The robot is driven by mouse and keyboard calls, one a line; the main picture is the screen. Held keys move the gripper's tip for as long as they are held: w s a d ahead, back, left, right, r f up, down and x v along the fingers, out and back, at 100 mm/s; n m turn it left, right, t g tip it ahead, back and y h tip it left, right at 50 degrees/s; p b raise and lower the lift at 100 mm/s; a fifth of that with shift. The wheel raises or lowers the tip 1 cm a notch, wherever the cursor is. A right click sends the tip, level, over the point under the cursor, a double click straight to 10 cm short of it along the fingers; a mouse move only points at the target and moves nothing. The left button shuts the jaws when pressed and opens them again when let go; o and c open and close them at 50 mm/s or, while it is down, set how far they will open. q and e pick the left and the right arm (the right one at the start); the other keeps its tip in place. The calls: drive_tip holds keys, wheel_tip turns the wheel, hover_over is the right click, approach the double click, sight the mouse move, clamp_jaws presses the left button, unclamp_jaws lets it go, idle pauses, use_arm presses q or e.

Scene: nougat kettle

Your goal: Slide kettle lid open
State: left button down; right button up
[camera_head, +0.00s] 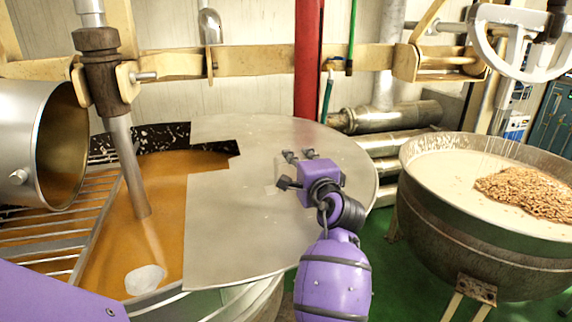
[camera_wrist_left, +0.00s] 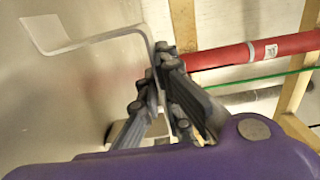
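The kettle lid (camera_head: 225,215) is a large flat grey metal disc with a straight left edge and a notch. It covers the right part of the round kettle (camera_head: 240,300); the left part is open and shows orange-brown liquid (camera_head: 165,235). A thin bent handle (camera_wrist_left: 100,37) rises from the lid surface in the left wrist view. My left gripper (camera_head: 298,156), purple with dark fingers, is over the lid right of its middle. In the left wrist view its fingers (camera_wrist_left: 155,75) close around the handle's upright end, which passes between them. My right gripper is not in view.
A metal stirring shaft (camera_head: 128,165) stands in the liquid beside a grate (camera_head: 50,230). A steel drum (camera_head: 35,140) is at the left. A red pipe (camera_head: 308,60) stands behind the lid. A second kettle (camera_head: 440,225) with pale contents and nuts is at the right.

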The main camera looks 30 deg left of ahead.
use_arm(q)
drive_tip(key=shift+w+d, duration=0.35)
drive_tip(key=shift+w, duration=0.1)
drive_tip(key=shift+w+d, duration=0.1)
drive_tip(key=shift+w, duration=0.05)
drive_tip(key=c, duration=2)
unclamp_jaws()
drive_tip(key=shift+s+a, duration=0.2)
drive_tip(key=shift+d, duration=0.15)
drive_tip(key=v, duration=0.7)
drive_tip(key=shift+s, duration=0.2)
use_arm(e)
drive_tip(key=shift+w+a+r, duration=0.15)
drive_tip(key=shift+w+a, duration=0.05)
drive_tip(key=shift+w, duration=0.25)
